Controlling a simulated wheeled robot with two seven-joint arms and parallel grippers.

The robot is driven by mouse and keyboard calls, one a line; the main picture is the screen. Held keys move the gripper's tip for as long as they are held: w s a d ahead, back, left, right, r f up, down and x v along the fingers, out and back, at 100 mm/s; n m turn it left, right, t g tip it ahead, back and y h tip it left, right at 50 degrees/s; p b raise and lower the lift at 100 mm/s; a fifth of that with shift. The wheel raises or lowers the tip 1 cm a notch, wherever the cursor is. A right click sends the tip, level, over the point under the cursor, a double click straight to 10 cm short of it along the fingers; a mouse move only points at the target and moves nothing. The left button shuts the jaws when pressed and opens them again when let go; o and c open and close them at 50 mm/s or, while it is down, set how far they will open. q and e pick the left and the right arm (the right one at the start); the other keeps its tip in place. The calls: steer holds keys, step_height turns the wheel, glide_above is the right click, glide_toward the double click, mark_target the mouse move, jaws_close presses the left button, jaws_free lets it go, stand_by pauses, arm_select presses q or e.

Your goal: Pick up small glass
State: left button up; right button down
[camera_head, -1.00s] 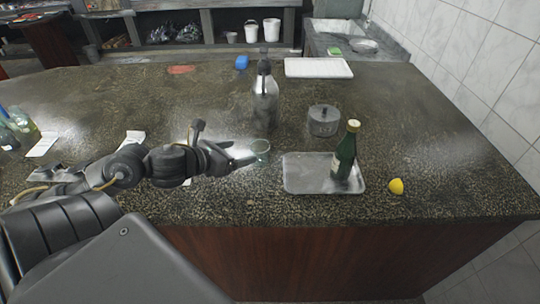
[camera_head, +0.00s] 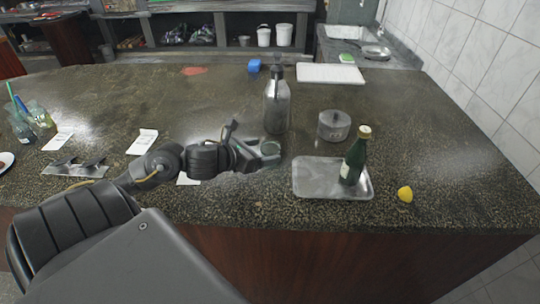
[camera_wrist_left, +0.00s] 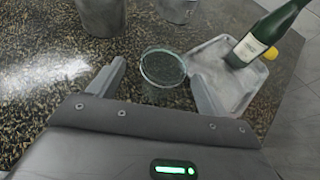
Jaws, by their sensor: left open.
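The small glass (camera_head: 270,148) is clear with a greenish rim and stands on the dark speckled counter, left of the metal tray. It also shows in the left wrist view (camera_wrist_left: 162,68), upright, between the two fingers. My left gripper (camera_head: 262,156) is open around the glass, with a finger on either side. In the left wrist view the left gripper (camera_wrist_left: 158,88) shows a gap between the left finger and the glass; the right finger is closer to it. My right gripper is not in view.
A metal tray (camera_head: 312,190) with a green bottle (camera_head: 355,157) lies right of the glass. A lemon (camera_head: 405,194) lies at the right. Papers (camera_head: 143,142) lie at the left.

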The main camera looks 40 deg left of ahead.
mark_target(276, 147)
arm_select(q)
steer(key=shift+w+d+r, duration=0.1)
steer(key=shift+w+d, duration=0.05)
steer(key=shift+w, duration=0.3)
steer(key=p+x, duration=0.1)
steer(key=x, duration=0.2)
steer(key=shift+w+d+p, duration=0.15)
steer(key=shift+w+p, duration=0.15)
steer(key=shift+p, duration=0.05)
steer(key=shift+w+f, duration=0.2)
steer(key=shift+w, duration=0.1)
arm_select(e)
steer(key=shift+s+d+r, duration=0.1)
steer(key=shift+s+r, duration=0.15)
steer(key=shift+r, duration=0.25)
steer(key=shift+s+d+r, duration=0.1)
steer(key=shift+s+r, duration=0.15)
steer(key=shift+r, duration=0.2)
arm_select(q)
steer(key=c, duration=1.1)
